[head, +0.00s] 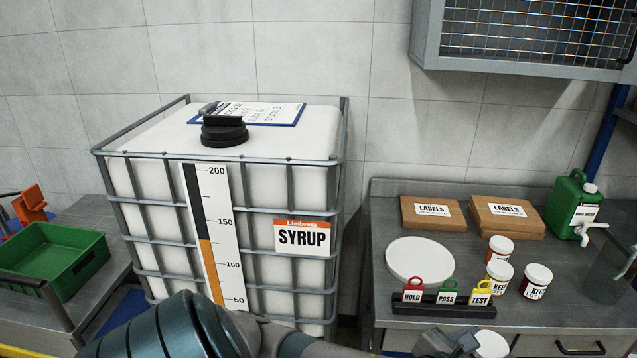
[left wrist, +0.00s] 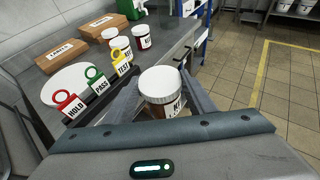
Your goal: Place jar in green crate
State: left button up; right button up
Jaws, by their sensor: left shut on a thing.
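The green crate (head: 85,268) stands on the bench at the far left of the head view, and its visible inside looks empty. My left gripper (head: 455,343) reaches across the bottom of the head view to the right. It is shut on a white-lidded jar (head: 490,345) with a brown body and white label. The held jar (left wrist: 161,88) shows between both fingers of the left gripper (left wrist: 160,100) in the left wrist view, near the right counter's front edge. The crate is far to the left of this gripper. My right gripper is not in view.
A large caged syrup tank (head: 255,262) stands between crate and gripper. On the right counter are several other jars (head: 535,281), a white round plate (head: 420,259), a tag rack (head: 440,305), label boxes (head: 432,212) and a green canister (head: 572,205). A wire-front cabinet (head: 530,35) hangs above.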

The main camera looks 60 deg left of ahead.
aim_at(61, 263)
jog(key=z, duration=6.7)
jog(key=i+j+z, duration=0.1)
jog(key=i, duration=0.3)
jog(key=i+j+z, duration=0.15)
jog(key=i, duration=0.2)
jog(key=i+j+z, duration=0.1)
jog(key=i+j, duration=0.15)
jog(key=i, duration=0.1)
